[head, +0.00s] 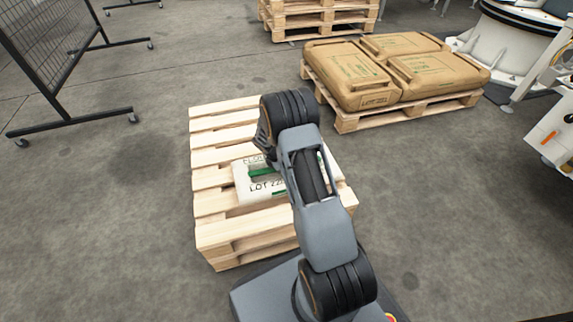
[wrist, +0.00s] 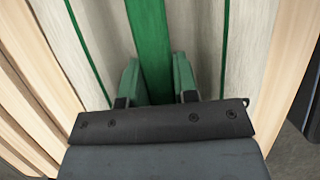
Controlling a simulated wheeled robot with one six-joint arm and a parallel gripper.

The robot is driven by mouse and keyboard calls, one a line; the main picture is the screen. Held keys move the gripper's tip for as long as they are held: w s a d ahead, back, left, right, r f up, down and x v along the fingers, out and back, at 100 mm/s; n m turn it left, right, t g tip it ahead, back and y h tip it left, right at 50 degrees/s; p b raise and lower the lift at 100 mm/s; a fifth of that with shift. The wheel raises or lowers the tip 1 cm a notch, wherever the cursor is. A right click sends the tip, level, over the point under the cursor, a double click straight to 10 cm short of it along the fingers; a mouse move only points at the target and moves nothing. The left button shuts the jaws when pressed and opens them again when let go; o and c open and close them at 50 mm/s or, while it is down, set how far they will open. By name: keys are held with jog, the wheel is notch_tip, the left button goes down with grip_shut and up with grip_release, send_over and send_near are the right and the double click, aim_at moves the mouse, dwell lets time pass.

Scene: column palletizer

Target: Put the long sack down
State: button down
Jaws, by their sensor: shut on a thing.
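The long sack (head: 247,192) is white with green marks and dark print, and it lies at the pallet's top in the head view, partly hidden by my arm. In the wrist view the sack (wrist: 205,40) fills the middle, pale with a wide green band and thin green lines. My gripper (wrist: 158,85) has its two green fingers on either side of the green band, shut on the sack. The empty part of the wooden pallet (head: 210,155) shows around the sack. Whether the sack touches the slats cannot be told for sure.
A second pallet (head: 345,122) at the back right carries several brown sacks (head: 435,75). A stack of pallets (head: 318,18) stands behind. A black mesh fence (head: 50,40) is at the left, and a white machine (head: 515,40) at the right.

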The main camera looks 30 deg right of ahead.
jog(key=shift+w+f, duration=0.15)
jog(key=shift+f, duration=0.15)
jog(key=c, duration=0.9)
grip_release()
jog(key=shift+f, duration=0.1)
jog(key=p+v, duration=0.2)
jog(key=v, duration=0.4)
jog(key=p+v, duration=0.3)
jog(key=v, duration=0.2)
jog(key=shift+a+r, duration=0.1)
jog(key=shift+r, duration=0.3)
jog(key=s+a+r+m+t+y, duration=0.1)
jog(key=s+a+r+m, duration=0.2)
jog(key=s+r+m, duration=0.35)
jog(key=s+a+r+m+t+y, duration=0.1)
jog(key=s+a+r+m+y, duration=0.2)
jog(key=s+r, duration=0.6)
jog(key=shift+s+a+r+m+t, duration=0.25)
jog(key=shift+s+a+r+m, duration=0.45)
jog(key=shift+s+m, duration=0.45)
jog(key=shift+s+a+r+m+t, duration=0.3)
jog(key=shift+s+a+r+m, duration=0.25)
jog(key=shift+s+r+m, duration=0.4)
jog(key=shift+s+a+r+m+t, duration=0.25)
jog(key=shift+s+a+r+m, duration=0.4)
jog(key=shift+s+m, duration=0.6)
